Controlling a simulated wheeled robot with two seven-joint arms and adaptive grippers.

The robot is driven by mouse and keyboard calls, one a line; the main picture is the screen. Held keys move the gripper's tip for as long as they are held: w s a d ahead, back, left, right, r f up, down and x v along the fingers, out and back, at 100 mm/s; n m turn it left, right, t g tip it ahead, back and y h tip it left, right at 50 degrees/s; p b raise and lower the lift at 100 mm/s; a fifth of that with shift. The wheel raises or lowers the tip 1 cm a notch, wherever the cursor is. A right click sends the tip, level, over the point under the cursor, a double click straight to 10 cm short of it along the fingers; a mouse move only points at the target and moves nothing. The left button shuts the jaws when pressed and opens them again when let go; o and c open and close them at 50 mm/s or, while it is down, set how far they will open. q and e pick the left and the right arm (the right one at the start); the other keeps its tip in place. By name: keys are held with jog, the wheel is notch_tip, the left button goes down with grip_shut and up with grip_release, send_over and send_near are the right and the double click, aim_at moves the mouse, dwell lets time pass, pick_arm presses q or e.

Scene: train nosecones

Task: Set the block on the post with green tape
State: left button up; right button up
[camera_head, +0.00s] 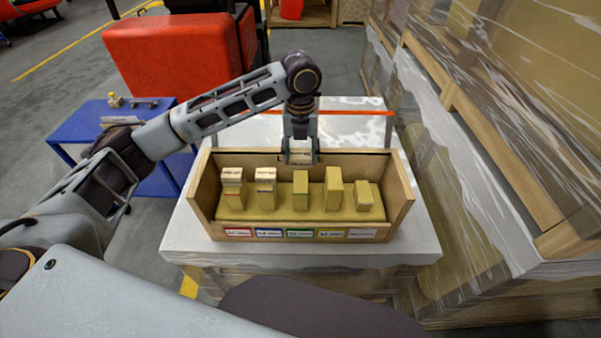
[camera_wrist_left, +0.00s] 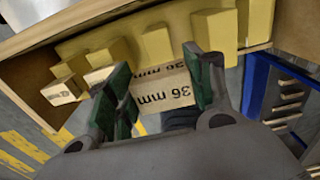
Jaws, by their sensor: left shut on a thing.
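My left gripper (camera_head: 300,157) is shut on a pale wooden block (camera_wrist_left: 163,88) printed "36 mm". In the left wrist view, the block sits between the green finger pads of the left gripper (camera_wrist_left: 165,95). In the head view, the gripper is at the back of the wooden box, behind and above the middle post (camera_head: 300,192). That post stands bare behind a green-edged label (camera_head: 299,233); tape on the post itself is too small to make out. My right gripper is out of view.
The open wooden box (camera_head: 202,190) stands on a white-wrapped table (camera_head: 190,240). The two left posts carry blocks (camera_head: 232,174) (camera_head: 265,174); the two right posts (camera_head: 334,190) (camera_head: 363,197) are bare. Wrapped pallets (camera_head: 470,150) stand at the right.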

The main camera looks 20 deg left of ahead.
aim_at(301, 151)
pick_arm(q)
jog(key=shift+f, duration=1.3)
jog(key=shift+f, duration=0.1)
jog(key=shift+f+p, duration=0.3)
jog(key=shift+f, duration=2.1)
jog(key=shift+f, duration=0.1)
jog(key=o, duration=1)
jog(key=shift+o, duration=0.2)
jog(key=shift+r+b, duration=0.55)
jog(key=shift+r, duration=5.6)
